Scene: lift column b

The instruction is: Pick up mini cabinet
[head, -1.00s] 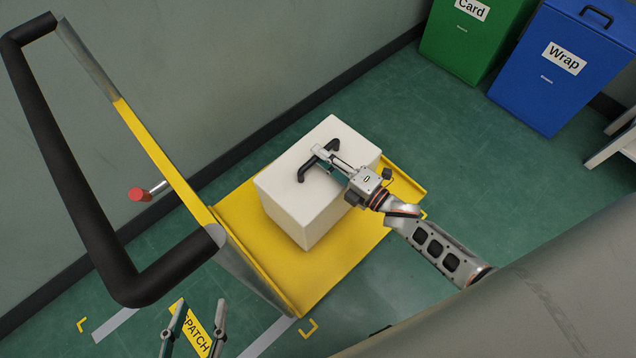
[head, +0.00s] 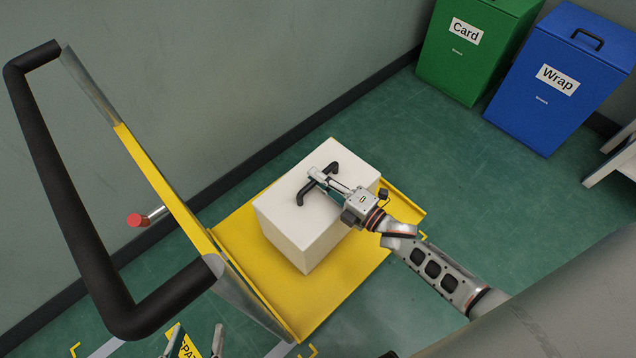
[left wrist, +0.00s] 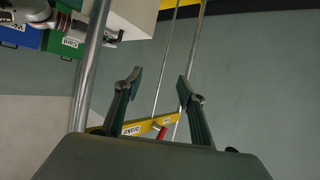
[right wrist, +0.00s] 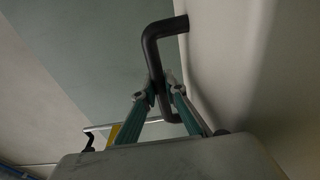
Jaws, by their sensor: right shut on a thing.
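The mini cabinet (head: 300,225) is a plain white box with a black bar handle (head: 301,195) on its upper face. It appears to rest upright on a yellow platform (head: 335,295). My right gripper (head: 318,177) is shut on the handle, reaching in from the right. In the right wrist view the black handle (right wrist: 152,55) passes between the fingertips (right wrist: 163,92), beside the pale cabinet face (right wrist: 245,70). My left gripper (head: 193,342) is at the bottom edge of the head view, away from the cabinet. In the left wrist view its fingers (left wrist: 160,82) are apart and empty.
A tall frame with a thick black handlebar (head: 60,190) and yellow rail rises left of the platform. A red knob (head: 138,220) sticks out there. A green Card bin (head: 465,60) and a blue Wrap bin (head: 550,85) stand at the back right. Green floor between is clear.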

